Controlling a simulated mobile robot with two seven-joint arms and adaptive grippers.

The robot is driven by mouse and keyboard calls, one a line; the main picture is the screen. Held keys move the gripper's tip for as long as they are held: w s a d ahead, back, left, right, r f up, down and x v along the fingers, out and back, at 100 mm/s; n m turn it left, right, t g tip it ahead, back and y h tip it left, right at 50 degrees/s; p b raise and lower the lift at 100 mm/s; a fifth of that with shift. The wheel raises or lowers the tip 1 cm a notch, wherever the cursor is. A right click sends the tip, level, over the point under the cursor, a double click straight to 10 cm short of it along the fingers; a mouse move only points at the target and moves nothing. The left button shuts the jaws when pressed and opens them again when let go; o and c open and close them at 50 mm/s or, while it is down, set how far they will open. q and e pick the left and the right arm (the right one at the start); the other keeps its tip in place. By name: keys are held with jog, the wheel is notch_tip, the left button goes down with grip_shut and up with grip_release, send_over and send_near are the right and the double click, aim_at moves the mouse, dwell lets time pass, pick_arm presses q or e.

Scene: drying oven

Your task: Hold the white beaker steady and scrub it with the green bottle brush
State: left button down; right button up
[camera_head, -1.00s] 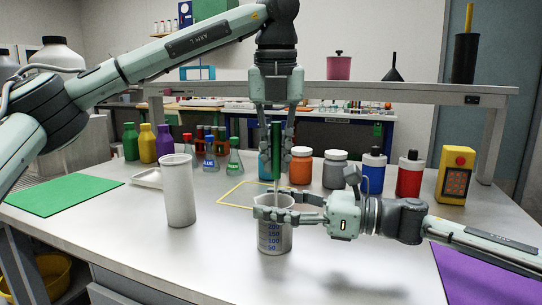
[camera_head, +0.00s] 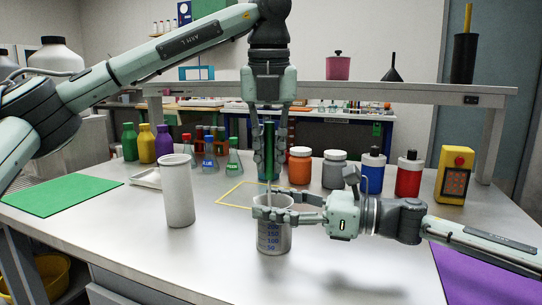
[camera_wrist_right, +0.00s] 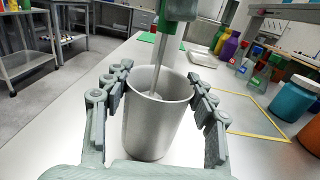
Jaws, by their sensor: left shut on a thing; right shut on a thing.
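The white beaker (camera_head: 272,238), greyish with blue volume marks, stands upright on the table. My right gripper (camera_head: 290,214) reaches in from the right and is shut around its upper part; the right wrist view shows the beaker (camera_wrist_right: 158,125) between both fingers (camera_wrist_right: 160,95). My left gripper (camera_head: 268,160) points down above the beaker, shut on the green handle of the bottle brush (camera_head: 269,140). The brush's thin rod goes down into the beaker, visible in the right wrist view (camera_wrist_right: 157,80). The brush's lower end is hidden inside the beaker.
A tall white cylinder (camera_head: 178,192) stands to the left of the beaker. A yellow square outline (camera_head: 235,193) lies behind it. Several jars and bottles, including an orange jar (camera_head: 300,168), line the back. A green mat (camera_head: 62,195) lies left and a purple mat (camera_head: 490,280) right.

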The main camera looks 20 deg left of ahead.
pick_arm(q)
jog(key=shift+w+d+f, duration=0.1)
jog(key=shift+w+d, duration=0.2)
jog(key=shift+d, duration=0.05)
jog(key=shift+s, duration=0.5)
jog(key=shift+w, duration=1.05)
jog(key=shift+s, duration=0.15)
jog(key=shift+s, duration=0.95)
jog(key=shift+w, duration=0.15)
